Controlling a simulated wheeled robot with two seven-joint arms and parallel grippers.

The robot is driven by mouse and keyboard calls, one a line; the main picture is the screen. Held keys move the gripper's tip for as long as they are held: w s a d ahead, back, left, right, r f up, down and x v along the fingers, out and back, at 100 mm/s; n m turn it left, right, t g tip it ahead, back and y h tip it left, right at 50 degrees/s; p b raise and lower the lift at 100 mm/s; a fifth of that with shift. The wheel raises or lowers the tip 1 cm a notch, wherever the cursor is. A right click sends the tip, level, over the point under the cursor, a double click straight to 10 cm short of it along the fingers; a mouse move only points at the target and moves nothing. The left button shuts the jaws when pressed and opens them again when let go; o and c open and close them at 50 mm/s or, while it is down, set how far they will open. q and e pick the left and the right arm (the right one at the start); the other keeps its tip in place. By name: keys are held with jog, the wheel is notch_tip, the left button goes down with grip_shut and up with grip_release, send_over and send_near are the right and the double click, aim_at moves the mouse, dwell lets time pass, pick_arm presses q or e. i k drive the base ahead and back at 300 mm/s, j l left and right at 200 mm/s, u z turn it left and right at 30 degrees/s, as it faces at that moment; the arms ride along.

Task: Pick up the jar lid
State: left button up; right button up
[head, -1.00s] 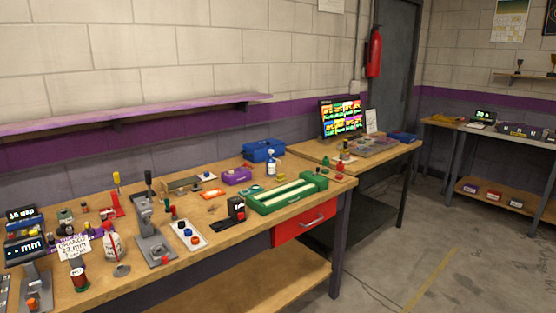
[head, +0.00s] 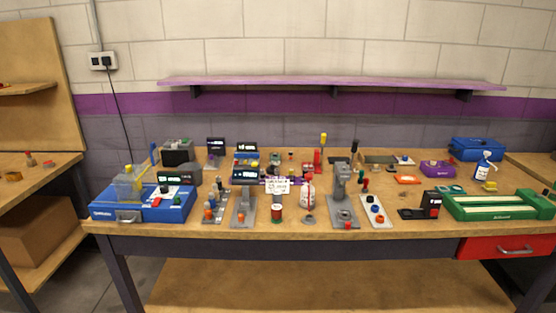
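I cannot pick out a jar lid for certain among the small items on the workbench (head: 420,236). A small dark cylinder, red with a green part (head: 276,213), stands near the bench's front edge, left of a white bottle with a red top (head: 307,196). A small grey round piece (head: 309,220) lies in front of the bottle. A clear container (head: 128,184) stands on the blue unit at the left end; its top is too small to make out. Neither of my grippers is in view.
A grey press (head: 342,203) stands mid-bench, with a white strip of coloured knobs (head: 376,211) beside it. A green case (head: 497,207) is at the right, and a blue toolbox (head: 477,149) behind it. A purple shelf (head: 330,83) hangs above. Another table is at far left.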

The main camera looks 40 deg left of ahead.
aim_at(270, 169)
jog(key=j+u, duration=0.1)
jog(key=u, duration=1.25)
jog(key=i+j+z, duration=0.15)
jog(key=z, duration=0.3)
jog(key=i+j+z, duration=0.1)
jog(key=z, duration=0.35)
jog(key=i+j+z, duration=0.1)
jog(key=j+z, duration=0.2)
jog(key=z, duration=0.2)
